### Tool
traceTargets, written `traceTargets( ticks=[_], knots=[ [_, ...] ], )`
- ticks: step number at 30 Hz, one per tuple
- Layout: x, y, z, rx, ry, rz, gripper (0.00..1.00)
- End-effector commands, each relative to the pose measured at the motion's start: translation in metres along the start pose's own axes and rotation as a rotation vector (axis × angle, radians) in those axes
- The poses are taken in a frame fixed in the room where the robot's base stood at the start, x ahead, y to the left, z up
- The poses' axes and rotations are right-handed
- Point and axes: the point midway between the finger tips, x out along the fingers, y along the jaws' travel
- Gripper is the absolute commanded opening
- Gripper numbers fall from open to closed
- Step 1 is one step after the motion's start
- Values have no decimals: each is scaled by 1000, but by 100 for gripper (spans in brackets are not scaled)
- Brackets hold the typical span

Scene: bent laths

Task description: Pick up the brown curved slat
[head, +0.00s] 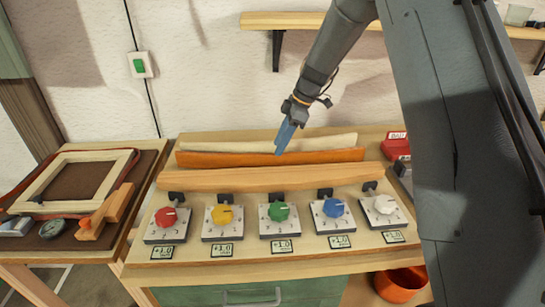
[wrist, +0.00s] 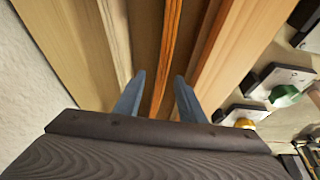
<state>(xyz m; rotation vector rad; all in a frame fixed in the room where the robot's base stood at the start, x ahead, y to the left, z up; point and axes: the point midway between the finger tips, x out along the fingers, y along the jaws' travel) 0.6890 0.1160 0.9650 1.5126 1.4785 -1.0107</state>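The brown curved slat (head: 220,160) stands on edge, running left to right on the bench, between a cream slat behind and a light wood slat in front. In the wrist view the brown slat (wrist: 169,50) runs lengthwise between my two blue fingers. My gripper (head: 281,148) is over the middle of the slat, pointing down. In the wrist view my gripper (wrist: 160,75) is open, with a gap on each side of the slat and nothing held. How far the fingertips reach down beside it is hard to tell.
The cream slat (head: 320,143) and the light wood slat (head: 270,178) stand close on either side. Several dial boxes, one with a green knob (head: 279,211), line the front. A red box (head: 397,146) is at right. A wooden frame (head: 60,180) lies on the left table.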

Motion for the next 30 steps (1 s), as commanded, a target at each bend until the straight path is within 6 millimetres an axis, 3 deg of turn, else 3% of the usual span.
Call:
traceTargets(
  ticks=[15, 24, 30],
  knots=[
    [54, -4, -5, 1, -1, -2, 36],
    [58, -3, -3, 2, -1, 1, 36],
    [58, -3, -3, 2, -1, 1, 3]
  ],
)
